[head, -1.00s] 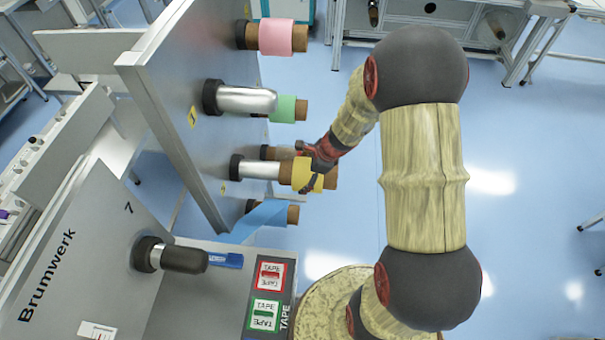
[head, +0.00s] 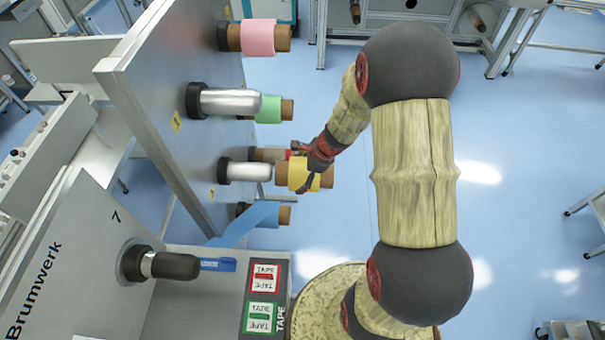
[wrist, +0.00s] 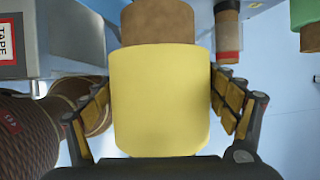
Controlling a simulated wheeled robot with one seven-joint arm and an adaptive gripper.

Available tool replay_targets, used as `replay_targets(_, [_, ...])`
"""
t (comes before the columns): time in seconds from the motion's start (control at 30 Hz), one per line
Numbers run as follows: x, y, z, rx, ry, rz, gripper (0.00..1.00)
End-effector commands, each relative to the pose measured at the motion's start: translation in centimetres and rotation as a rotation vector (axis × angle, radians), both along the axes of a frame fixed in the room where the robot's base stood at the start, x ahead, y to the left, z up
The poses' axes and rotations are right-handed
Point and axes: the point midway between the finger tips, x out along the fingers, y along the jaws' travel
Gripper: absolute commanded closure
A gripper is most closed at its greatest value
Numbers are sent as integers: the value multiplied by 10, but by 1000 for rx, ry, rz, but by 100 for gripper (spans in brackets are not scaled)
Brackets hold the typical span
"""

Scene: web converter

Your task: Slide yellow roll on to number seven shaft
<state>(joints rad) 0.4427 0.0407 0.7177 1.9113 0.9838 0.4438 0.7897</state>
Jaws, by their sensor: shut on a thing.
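The yellow roll (head: 297,174) with its brown core is held in my gripper (head: 312,172), beside the free end of a silver shaft (head: 248,172) on the upright plate. The core's left end is at or just past the shaft's tip; I cannot tell whether they overlap. In the wrist view the yellow roll (wrist: 160,100) fills the space between both fingers, its core showing above. A dark shaft (head: 170,264) on the front Brumwerk panel has a 7-like mark above it. Small yellow labels on the plate are too small to read surely.
Other shafts on the plate carry a pink roll (head: 258,38) at top, a green roll (head: 269,109), and a blue roll (head: 264,214) below. A bare-looking silver shaft (head: 228,103) is beside the green roll. TAPE buttons (head: 264,277) are below. Open floor lies right of the plate.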

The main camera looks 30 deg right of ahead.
Motion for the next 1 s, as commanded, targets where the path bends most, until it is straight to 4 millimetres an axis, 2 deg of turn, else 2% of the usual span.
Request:
replay_targets(0.6, [-3,-8,-1,-1,-1,1,61])
replay_targets(1.0, [-17,-29,-2,-1,-1,-2,61])
